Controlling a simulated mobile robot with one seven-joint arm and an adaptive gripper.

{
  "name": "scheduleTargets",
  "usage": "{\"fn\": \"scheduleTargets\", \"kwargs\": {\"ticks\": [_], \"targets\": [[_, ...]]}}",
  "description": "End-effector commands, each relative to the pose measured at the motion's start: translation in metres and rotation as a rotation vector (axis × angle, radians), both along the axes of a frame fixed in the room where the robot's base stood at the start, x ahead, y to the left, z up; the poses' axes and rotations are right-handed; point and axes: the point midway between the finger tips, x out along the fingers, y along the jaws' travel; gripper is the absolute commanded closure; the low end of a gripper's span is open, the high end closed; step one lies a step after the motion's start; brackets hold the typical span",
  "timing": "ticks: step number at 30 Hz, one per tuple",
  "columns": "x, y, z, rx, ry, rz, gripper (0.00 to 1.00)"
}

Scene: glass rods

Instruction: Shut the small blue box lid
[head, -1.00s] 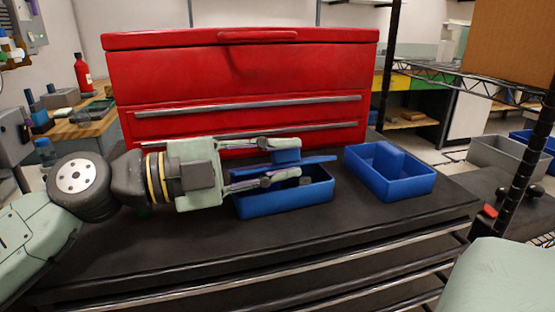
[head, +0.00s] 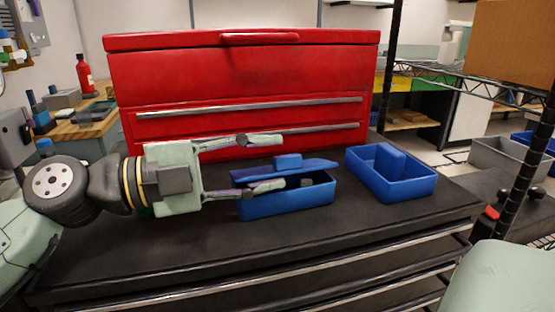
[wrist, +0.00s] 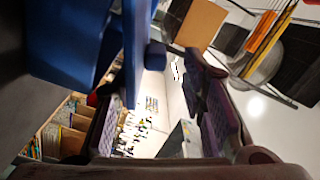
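The small blue box (head: 290,206) stands on the black top in front of the red chest. Its blue lid (head: 315,167), with a raised block handle (head: 288,161), lies over it at a slant; a gap shows at the front right, with a grey item (head: 305,183) inside. My gripper (head: 270,162) is open, its fingers spread at the box's left end, the near finger overlapping the lid's left part in the picture. Whether it touches cannot be told. In the wrist view the box (wrist: 62,40) and lid (wrist: 135,50) show at upper left, with nothing gripped between the fingers (wrist: 160,120).
A second blue bin (head: 415,187) with a blue block in it stands to the right. The red tool chest (head: 240,75) closes off the back. The black top (head: 200,250) is clear in front. A dark post (head: 385,80) stands behind at the right.

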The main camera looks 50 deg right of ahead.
Motion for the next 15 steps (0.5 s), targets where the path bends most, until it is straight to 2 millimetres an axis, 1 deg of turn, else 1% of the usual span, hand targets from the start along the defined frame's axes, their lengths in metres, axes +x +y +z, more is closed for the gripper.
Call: {"fn": "scheduleTargets", "kwargs": {"ticks": [1,3,9,12,15], "targets": [[0.007,0.010,0.001,-0.003,0.001,0.006,0.62],[0.015,0.024,0.001,-0.004,0.002,0.007,0.62],[0.033,0.060,0.001,-0.003,0.000,0.004,0.62],[0.040,0.071,0.001,-0.003,0.001,0.003,0.62],[0.043,0.079,0.000,-0.001,0.001,0.002,0.62]]}}
